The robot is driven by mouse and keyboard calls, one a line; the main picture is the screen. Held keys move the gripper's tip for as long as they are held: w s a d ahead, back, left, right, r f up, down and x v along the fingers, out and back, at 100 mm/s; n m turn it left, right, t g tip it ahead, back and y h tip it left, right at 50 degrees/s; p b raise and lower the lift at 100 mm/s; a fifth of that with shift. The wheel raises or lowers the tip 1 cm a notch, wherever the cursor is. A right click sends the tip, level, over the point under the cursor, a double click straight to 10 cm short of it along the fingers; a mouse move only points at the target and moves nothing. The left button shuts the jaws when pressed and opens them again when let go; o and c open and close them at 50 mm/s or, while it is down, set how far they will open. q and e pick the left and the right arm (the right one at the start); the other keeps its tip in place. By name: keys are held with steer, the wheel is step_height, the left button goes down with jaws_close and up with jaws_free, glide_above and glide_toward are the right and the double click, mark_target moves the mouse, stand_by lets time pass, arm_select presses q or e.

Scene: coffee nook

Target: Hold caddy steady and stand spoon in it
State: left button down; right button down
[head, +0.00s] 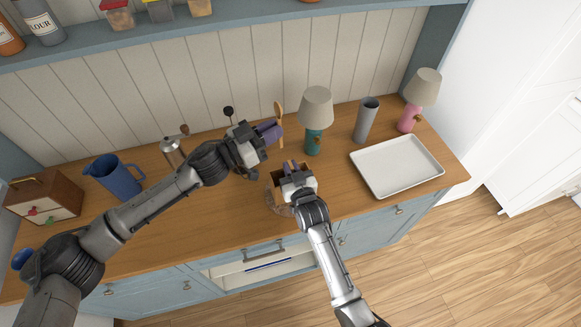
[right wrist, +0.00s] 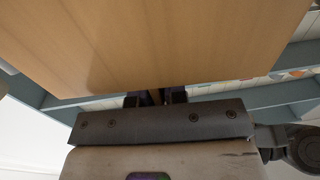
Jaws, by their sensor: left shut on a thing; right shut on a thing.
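The wooden spoon (head: 278,109) is in my left gripper (head: 271,130). It is roughly upright, bowl end up, above the counter and on the far side of the caddy. My left gripper is shut on it. My right gripper is shut on the caddy's wall. In the right wrist view my right gripper's dark fingers (right wrist: 156,97) meet a broad wooden surface that fills the top; their contact is mostly hidden.
A teal lamp (head: 313,140), grey vase (head: 366,119), pink lamp (head: 408,120) and white tray (head: 396,166) stand to the right. A blue jug (head: 116,177), metal pot (head: 173,153) and wooden box (head: 45,196) stand left. A black-knobbed thing (head: 228,111) is behind my left gripper.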

arm_select(q)
steer(key=m+g, duration=0.1)
steer(key=g, duration=0.1)
glide_above(273, 174)
step_height(273, 174, down, 7)
steer(key=shift+s+d+f+m+g+h, duration=0.1)
steer(key=shift+s+f+m+g+h, duration=0.3)
steer(key=shift+f, duration=1.6)
steer(key=shift+s+d+f+m+g+h, duration=0.15)
steer(key=shift+s+f+m+g, duration=0.3)
steer(key=shift+f, duration=1.55)
steer(key=shift+s+a+f+m+g+h, duration=0.1)
steer(key=shift+s+f+m+g+h, duration=0.35)
steer(key=shift+f, duration=1.55)
steer(key=c, duration=1.1)
jaws_free()
